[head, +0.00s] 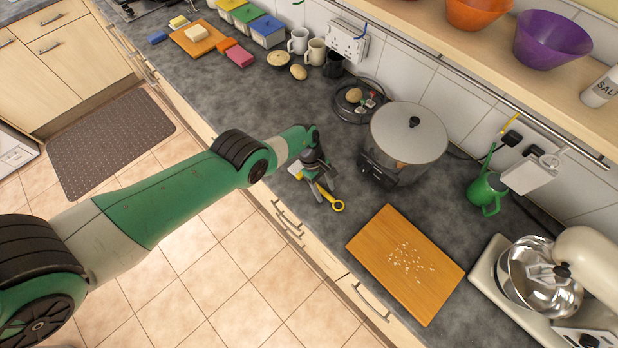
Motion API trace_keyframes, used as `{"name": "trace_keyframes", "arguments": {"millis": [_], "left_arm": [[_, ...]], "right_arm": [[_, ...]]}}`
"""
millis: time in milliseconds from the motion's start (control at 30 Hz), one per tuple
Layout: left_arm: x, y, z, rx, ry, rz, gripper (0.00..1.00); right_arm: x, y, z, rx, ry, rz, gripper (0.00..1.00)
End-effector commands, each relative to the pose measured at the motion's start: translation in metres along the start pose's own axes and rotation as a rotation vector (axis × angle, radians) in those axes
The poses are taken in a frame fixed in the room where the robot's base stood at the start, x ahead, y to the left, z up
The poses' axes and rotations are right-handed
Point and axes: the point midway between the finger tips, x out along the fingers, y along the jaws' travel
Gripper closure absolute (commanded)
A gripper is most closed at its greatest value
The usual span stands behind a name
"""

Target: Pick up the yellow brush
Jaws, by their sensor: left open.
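The yellow brush (336,205) lies on the dark grey worktop near its front edge. The end of its handle, with a hole in it, shows at the lower right of my left gripper. A pale yellow and white part (296,170) shows on the other side of the gripper and looks like the brush's head. My left gripper (322,190) is open and points down over the middle of the brush, hiding that part. I cannot tell whether the fingers touch the handle. My right gripper is not in view.
A wooden board (385,240) with white crumbs lies to the right. A large lidded pot (408,140) stands behind the brush. A stand mixer (585,262) and green watering can (486,192) are at the right. Mugs (316,50) and coloured tubs (268,30) stand farther back.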

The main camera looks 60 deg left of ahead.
Motion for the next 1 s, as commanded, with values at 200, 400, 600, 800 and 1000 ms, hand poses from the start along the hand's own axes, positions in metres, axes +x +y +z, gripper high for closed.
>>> {"name": "trace_keyframes", "arguments": {"millis": [200,400,600,800,1000], "left_arm": [[0.0033,0.0000,-0.0014,0.000,0.000,0.000,0.43],[0.0030,-0.0002,-0.0013,0.000,0.000,-0.001,0.71],[0.0032,-0.0003,-0.0012,0.000,0.000,-0.001,1.00],[0.0031,-0.0002,-0.0012,0.000,0.000,-0.001,1.00],[0.0021,-0.0001,-0.0008,0.000,0.000,0.000,1.00]], "right_arm": [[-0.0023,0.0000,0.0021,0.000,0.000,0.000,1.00],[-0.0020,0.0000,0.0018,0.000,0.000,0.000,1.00],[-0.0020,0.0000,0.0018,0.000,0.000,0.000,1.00],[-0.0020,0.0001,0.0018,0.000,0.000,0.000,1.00],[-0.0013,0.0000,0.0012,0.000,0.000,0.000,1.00]]}}
